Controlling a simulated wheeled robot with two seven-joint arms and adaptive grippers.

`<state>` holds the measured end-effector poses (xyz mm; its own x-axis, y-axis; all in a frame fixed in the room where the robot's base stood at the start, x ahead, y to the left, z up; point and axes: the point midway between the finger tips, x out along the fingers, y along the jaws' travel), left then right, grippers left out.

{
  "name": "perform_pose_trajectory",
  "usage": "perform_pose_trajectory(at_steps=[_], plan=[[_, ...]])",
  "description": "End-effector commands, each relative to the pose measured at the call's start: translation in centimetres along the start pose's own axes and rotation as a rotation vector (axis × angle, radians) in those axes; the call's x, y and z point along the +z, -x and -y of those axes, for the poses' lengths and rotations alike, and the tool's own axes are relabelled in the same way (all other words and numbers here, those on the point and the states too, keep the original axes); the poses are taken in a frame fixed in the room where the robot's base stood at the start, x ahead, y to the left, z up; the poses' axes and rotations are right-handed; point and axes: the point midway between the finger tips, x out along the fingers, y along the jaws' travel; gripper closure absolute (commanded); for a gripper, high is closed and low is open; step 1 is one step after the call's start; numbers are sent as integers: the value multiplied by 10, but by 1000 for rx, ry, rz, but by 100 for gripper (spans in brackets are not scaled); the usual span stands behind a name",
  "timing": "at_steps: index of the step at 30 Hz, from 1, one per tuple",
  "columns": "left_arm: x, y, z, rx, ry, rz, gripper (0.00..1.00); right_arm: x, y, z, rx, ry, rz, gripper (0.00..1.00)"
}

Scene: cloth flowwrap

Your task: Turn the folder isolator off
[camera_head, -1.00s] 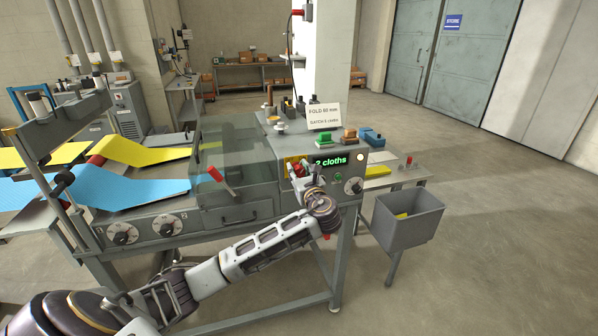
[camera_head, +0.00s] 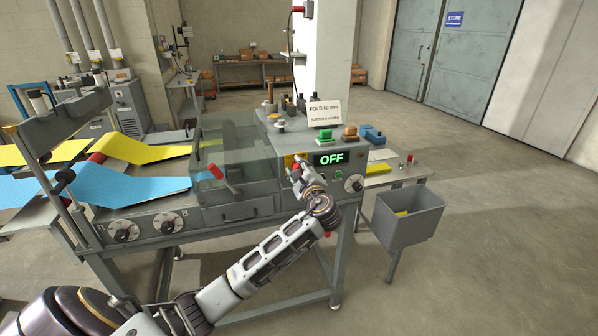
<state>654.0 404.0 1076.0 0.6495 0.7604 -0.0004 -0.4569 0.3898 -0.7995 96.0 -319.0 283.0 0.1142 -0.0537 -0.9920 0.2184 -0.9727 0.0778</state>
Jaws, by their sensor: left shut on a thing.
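The folder isolator (camera_head: 288,160) is on the front panel of the grey machine, with a yellow plate and a red part that shows just at my fingertips. My left gripper (camera_head: 297,168) is at the isolator, shut on it, and its fingers and wrist cover most of the knob. The exact angle of the knob is hidden. The display (camera_head: 331,158) beside it reads "OFF" in pale green letters. My right gripper is not in view.
Right of the gripper are a green button (camera_head: 338,173) and a dial (camera_head: 354,183). A clear guard with a red handle (camera_head: 230,181) is to the left. A grey bin (camera_head: 407,218) stands at the right. Blue cloth (camera_head: 130,185) and yellow cloth run in from the left.

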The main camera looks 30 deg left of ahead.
Motion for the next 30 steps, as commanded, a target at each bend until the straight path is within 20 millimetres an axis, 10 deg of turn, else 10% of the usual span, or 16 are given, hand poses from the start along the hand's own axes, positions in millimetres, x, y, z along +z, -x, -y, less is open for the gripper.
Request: perform_pose_trajectory(at_steps=[10, 30], plan=[[-2, 0, -4, 3, 330, 1, 90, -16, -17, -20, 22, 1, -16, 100], [-2, 0, -4, 3, 658, 0, 90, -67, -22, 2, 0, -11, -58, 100]])
